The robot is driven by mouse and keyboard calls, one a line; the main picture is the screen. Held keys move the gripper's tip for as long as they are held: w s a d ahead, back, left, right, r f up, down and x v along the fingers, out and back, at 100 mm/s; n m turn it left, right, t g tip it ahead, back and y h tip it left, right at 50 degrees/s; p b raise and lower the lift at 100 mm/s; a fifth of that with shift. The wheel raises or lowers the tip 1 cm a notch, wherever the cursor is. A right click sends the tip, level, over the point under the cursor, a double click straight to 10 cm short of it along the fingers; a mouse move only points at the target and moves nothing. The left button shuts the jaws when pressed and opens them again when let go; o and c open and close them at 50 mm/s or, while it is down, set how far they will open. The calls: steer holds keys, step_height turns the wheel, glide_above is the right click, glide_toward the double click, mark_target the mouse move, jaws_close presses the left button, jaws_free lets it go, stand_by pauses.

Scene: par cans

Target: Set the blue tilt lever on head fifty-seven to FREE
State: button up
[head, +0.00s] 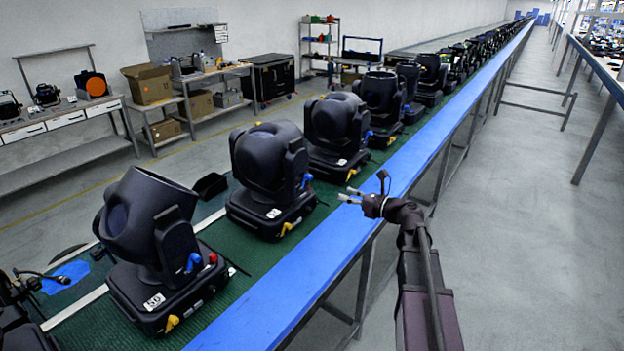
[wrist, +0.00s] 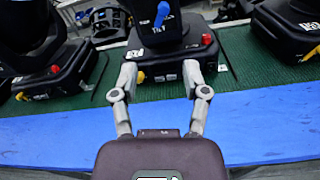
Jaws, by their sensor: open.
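Several black moving heads stand in a row on a green belt. The nearest is marked 56 (head: 153,301). The second head (head: 262,165), by its place in the row head fifty-seven, has its blue tilt lever (head: 305,180) on the side facing the blue rail. In the wrist view a head's base stands beyond the fingers, with a blue lever (wrist: 162,14) close to upright; its tag is hard to read and the FREE marking cannot be made out. My gripper (head: 350,196) is open and empty (wrist: 157,82), over the rail side, apart from the lever.
The centred base also has a red knob (wrist: 206,39) and a yellow lever (wrist: 140,77). Neighbouring heads (wrist: 292,28) stand close on both sides. A blue rail (head: 300,280) runs along the belt. The aisle (head: 540,220) at right is clear.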

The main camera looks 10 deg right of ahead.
mark_target(312, 178)
steer(key=shift+w+d+r+m+t, duration=0.15)
steer(key=shift+d+r+m+t, duration=0.15)
steer(key=shift+d+m, duration=0.1)
steer(key=shift+a, duration=0.15)
steer(key=x, duration=1.3)
steer(key=shift+w+a, duration=0.2)
steer(key=shift+a, duration=0.1)
jaws_close()
